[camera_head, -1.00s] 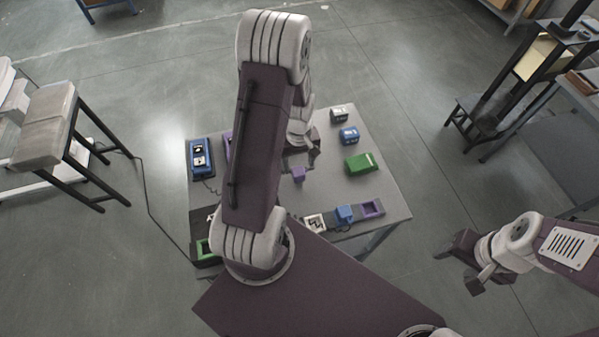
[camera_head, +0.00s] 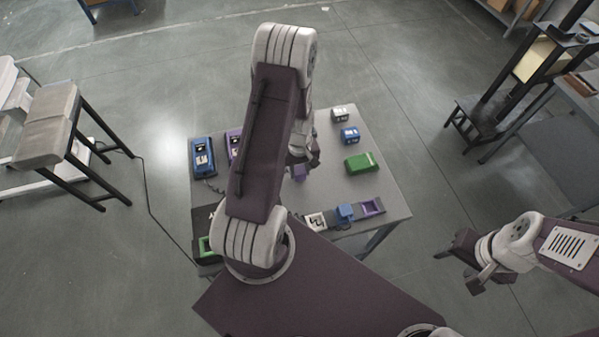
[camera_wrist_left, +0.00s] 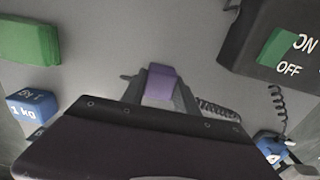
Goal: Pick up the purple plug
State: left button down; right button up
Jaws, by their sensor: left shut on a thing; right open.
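The small purple plug (camera_wrist_left: 160,83) sits between the fingers of my left gripper (camera_wrist_left: 160,92), which is shut on it. In the head view the plug (camera_head: 300,172) shows just below my left gripper (camera_head: 302,160), over the middle of the grey table (camera_head: 395,195). I cannot tell whether the plug touches the table. My left arm hides part of the table to the left. My right gripper (camera_head: 462,263) is open and empty, off the table to the right.
A green block (camera_head: 362,163), a blue weight (camera_head: 349,134) and a white weight (camera_head: 340,114) stand at the right. A blue plug (camera_head: 344,211) and a purple socket (camera_head: 372,207) are at the front. Blue (camera_head: 203,157) and purple (camera_head: 234,142) devices stand left.

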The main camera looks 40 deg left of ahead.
aim_at(301, 170)
pick_arm(q)
jog(key=shift+w+r, duration=0.1)
jog(key=shift+r, duration=0.15)
jog(key=r, duration=0.4)
jog(key=shift+d, duration=0.3)
jog(key=s+d+r+b, duration=0.1)
jog(key=d+r, duration=0.5)
jog(key=d, duration=0.5)
jog(key=shift+r, duration=0.3)
jog(key=shift+r, duration=0.1)
notch_tip(301, 170, up, 5)
jog(key=p, duration=0.5)
